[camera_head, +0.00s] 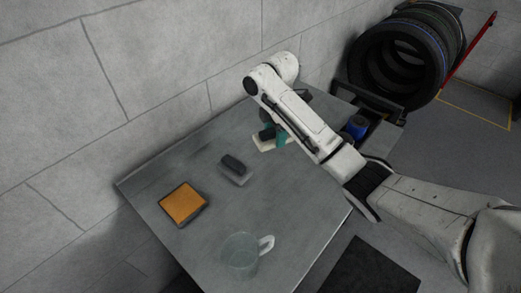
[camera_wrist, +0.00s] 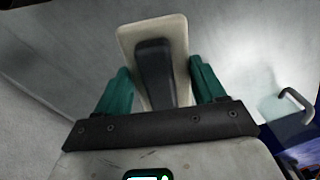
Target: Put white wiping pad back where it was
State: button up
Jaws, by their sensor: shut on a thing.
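The white wiping pad (camera_wrist: 126,40) is a pale cream block with a dark grip on top. In the wrist view it sits between the teal fingers of my gripper (camera_wrist: 160,88), which are shut on its dark grip. In the head view the pad (camera_head: 262,146) shows at the back of the grey table, below my gripper (camera_head: 275,136), partly hidden by my arm. I cannot tell whether it touches the table.
On the grey table (camera_head: 200,238) are an orange-topped pad (camera_head: 183,203), a grey block with a dark grip (camera_head: 235,169) and a clear mug (camera_head: 240,256). A blue thing (camera_head: 356,127) stands right of my arm. Stacked tires (camera_head: 400,60) are behind.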

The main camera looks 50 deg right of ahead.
jog(key=w+f+b, duration=0.2)
jog(key=w+f, duration=0.1)
jog(key=w+d+f+b, duration=0.1)
jog(key=w+f, duration=0.1)
jog(key=shift+w+f, duration=0.6)
jog(key=shift+f, duration=1.7)
jog(key=shift+f, duration=0.25)
jog(key=o, duration=1)
notch_tip(320, 180, up, 13)
jog(key=p, duration=0.1)
jog(key=shift+f, duration=0.2)
